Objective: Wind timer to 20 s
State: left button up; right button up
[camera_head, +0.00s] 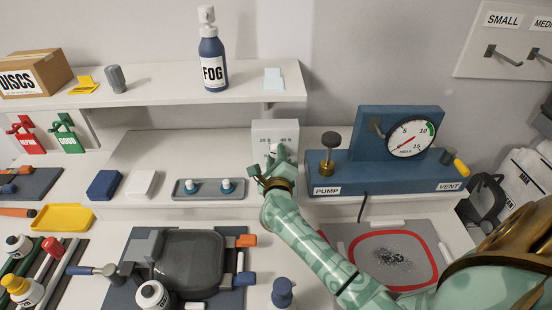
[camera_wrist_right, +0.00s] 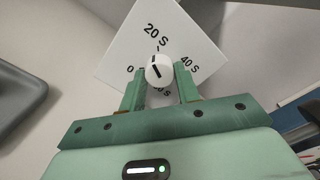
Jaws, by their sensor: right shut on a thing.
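The timer is a pale upright box (camera_head: 275,132) at the back of the bench, just below the shelf's right end. In the right wrist view its white face (camera_wrist_right: 190,42) carries the marks 0, 20 S and 40 S, with a lower mark partly hidden by the gripper. My right gripper (camera_head: 276,164) is at the timer's front. In the wrist view its two fingers (camera_wrist_right: 160,70) are shut on the round white knob (camera_wrist_right: 163,64), one on each side. The knob's dark pointer line tilts toward the upper left, seemingly between 0 and 20 S. My left gripper is not in view.
A grey tray with two white-topped pieces (camera_head: 209,195) lies left of the timer. The blue pump base (camera_head: 400,177) with its gauge (camera_head: 411,137) stands to the right. The shelf (camera_head: 150,98) with the FOG bottle (camera_head: 212,60) is above left.

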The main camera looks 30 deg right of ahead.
jog(key=m+b, duration=0.1)
jog(key=m, duration=0.3)
jog(key=shift+f+m, duration=0.15)
jog(key=shift+m, duration=0.25)
dwell(0.4)
jog(key=o, duration=0.7)
jog(key=shift+s, duration=0.1)
jog(key=v, duration=0.7)
jog(key=shift+s+a, duration=0.15)
jog(key=shift+a, duration=0.05)
